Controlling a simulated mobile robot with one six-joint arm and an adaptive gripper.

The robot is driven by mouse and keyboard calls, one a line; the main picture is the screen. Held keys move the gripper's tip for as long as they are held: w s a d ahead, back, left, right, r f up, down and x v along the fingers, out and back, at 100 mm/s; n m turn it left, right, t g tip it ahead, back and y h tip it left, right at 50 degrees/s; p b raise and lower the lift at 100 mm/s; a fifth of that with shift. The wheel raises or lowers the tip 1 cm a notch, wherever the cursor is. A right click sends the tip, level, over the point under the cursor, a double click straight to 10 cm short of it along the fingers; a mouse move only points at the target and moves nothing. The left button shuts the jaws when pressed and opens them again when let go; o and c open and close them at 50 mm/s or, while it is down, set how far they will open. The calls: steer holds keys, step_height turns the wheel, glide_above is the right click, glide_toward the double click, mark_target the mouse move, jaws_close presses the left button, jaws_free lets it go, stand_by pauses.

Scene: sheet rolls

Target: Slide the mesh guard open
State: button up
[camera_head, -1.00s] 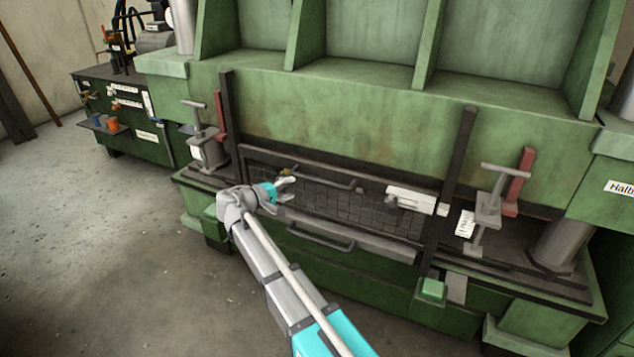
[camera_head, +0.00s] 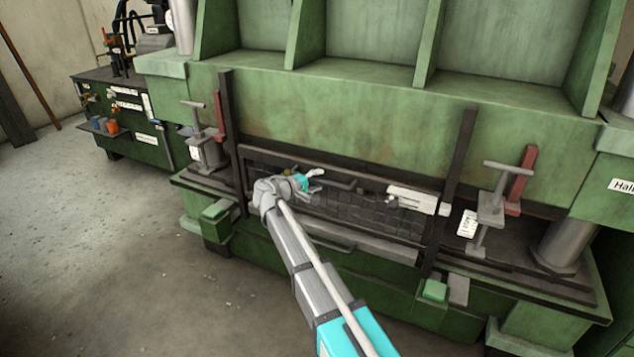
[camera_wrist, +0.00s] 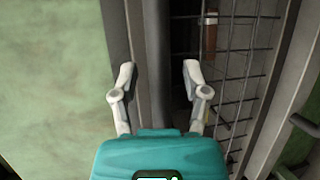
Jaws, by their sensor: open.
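The mesh guard (camera_head: 350,213) is a wide dark-framed panel across the front of the green press, between two dark upright rails. It is down across the opening. A dark bar handle (camera_head: 345,187) runs along its upper part. My gripper (camera_head: 316,181) is at the left part of this handle, with its fingers open. In the wrist view my gripper (camera_wrist: 157,78) has one finger on each side of a dark bar (camera_wrist: 157,45), which looks like the handle. Contact cannot be told. The mesh (camera_wrist: 238,60) shows right of the fingers. My arm hides the guard's lower left.
The dark rails (camera_head: 460,155) stand at the guard's sides. A white box (camera_head: 412,199) sits at its upper right. Clamps (camera_head: 490,205) stand on the press bed at both sides. A green control cabinet (camera_head: 145,120) is at the back left. Floor (camera_head: 110,240) is free at left.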

steer(key=shift+c, duration=0.3)
jaws_close()
step_height(320, 180, up, 22)
steer(key=p, duration=2.2)
steer(key=shift+r, duration=0.2)
steer(key=shift+o, duration=0.3)
jaws_free()
steer(key=shift+f, duration=0.2)
